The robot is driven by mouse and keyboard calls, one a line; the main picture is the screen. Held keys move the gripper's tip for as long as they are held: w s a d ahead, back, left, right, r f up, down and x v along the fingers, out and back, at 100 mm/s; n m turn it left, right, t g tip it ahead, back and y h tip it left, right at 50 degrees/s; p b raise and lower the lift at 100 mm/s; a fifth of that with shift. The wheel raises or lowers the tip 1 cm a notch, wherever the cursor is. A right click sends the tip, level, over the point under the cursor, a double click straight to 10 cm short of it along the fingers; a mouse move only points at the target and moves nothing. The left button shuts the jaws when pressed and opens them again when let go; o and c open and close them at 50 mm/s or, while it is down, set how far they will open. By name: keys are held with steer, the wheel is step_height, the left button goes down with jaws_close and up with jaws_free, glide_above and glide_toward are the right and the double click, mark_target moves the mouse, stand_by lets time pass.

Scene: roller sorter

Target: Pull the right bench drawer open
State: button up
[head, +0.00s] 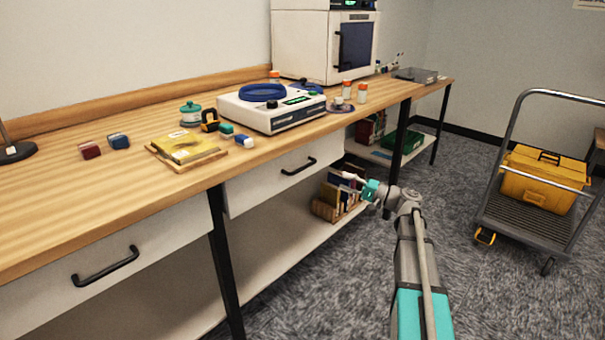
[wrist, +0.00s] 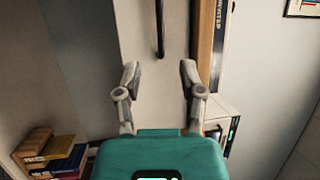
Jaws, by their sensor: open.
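The right bench drawer (head: 262,188) is a pale front under the wooden bench top and looks shut. Its black bar handle (head: 298,166) shows in the head view. In the wrist view, which is turned on its side, the drawer front (wrist: 146,50) runs up the middle, with the handle (wrist: 160,28) upright near the top edge. My gripper (head: 346,181) is to the right of the handle in the head view, apart from it. In the wrist view my gripper (wrist: 160,78) has its fingers spread with nothing between them, and the handle lies beyond the gap.
The left drawer (head: 150,245) with its own handle looks shut. A dark bench leg (head: 222,255) stands between the drawers. Books in a wooden holder (head: 340,195) sit on the lower shelf near my gripper. A cart (head: 535,215) with a yellow toolbox stands right; carpet between is clear.

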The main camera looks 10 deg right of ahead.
mark_target(303, 167)
steer(key=shift+a, duration=0.1)
steer(key=p+x, duration=0.2)
steer(key=x, duration=1.1)
steer(key=shift+w+a, duration=0.25)
steer(key=shift+a, duration=0.1)
jaws_close()
steer(key=shift+a, duration=0.15)
steer(key=shift+s, duration=0.15)
